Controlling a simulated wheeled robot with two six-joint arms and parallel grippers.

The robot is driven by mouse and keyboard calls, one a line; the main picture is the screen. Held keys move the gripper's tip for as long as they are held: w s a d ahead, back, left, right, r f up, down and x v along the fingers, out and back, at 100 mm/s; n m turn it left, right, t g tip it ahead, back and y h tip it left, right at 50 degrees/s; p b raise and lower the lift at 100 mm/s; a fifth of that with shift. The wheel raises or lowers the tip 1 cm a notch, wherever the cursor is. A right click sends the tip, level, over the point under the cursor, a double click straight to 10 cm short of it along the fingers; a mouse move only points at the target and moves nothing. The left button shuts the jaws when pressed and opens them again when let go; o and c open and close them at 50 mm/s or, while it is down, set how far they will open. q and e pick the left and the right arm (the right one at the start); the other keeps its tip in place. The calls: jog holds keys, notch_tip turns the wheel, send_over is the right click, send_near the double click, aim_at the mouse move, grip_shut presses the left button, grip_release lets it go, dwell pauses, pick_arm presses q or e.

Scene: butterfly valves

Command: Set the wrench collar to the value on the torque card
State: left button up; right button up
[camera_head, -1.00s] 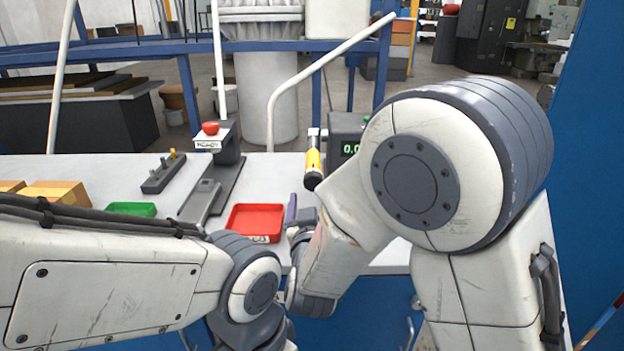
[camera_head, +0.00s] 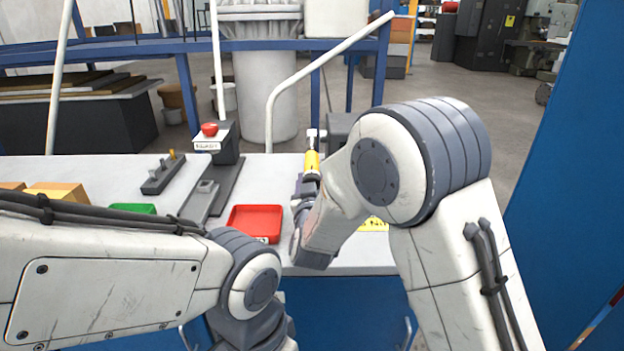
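The wrench (camera_head: 312,162) has a yellow grip and a metal head, and it stands by the dark tester box (camera_head: 342,126) at the back of the bench. My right gripper (camera_head: 308,186) is at the lower end of the yellow grip. Whether its fingers are closed around the grip is too small to tell. The collar and any scale on it cannot be made out. A yellow marked piece (camera_head: 373,225), partly behind my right arm, lies on the bench; its text is unreadable. My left arm crosses the lower left, and its gripper is out of view.
A red tray (camera_head: 254,222) and a green tray (camera_head: 133,208) lie on the grey bench (camera_head: 270,170). A device with a red button (camera_head: 210,129), a dark block with pegs (camera_head: 163,173) and yellow boxes (camera_head: 58,191) stand left. A railing runs behind.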

grip_shut()
jog(key=shift+a+f+m+b, duration=0.1)
jog(key=shift+f+m+b, duration=0.1)
jog(key=shift+m+b, duration=1)
jog(key=m+b, duration=0.8)
jog(key=b, duration=0.2)
jog(key=shift+a+m, duration=0.15)
jog(key=shift+m, duration=0.15)
jog(key=m+b, duration=0.9)
jog(key=shift+r, duration=0.15)
jog(key=m+b, duration=0.3)
jog(key=shift+m+b, duration=0.3)
jog(key=m+b, duration=0.3)
jog(key=m, duration=0.1)
jog(key=shift+r+m, duration=0.15)
jog(key=shift+m, duration=0.15)
jog(key=m+b, duration=0.3)
jog(key=shift+r, duration=0.1)
jog(key=shift+r+m+b, duration=0.1)
jog(key=shift+m+b, duration=0.95)
jog(key=shift+m, duration=1.15)
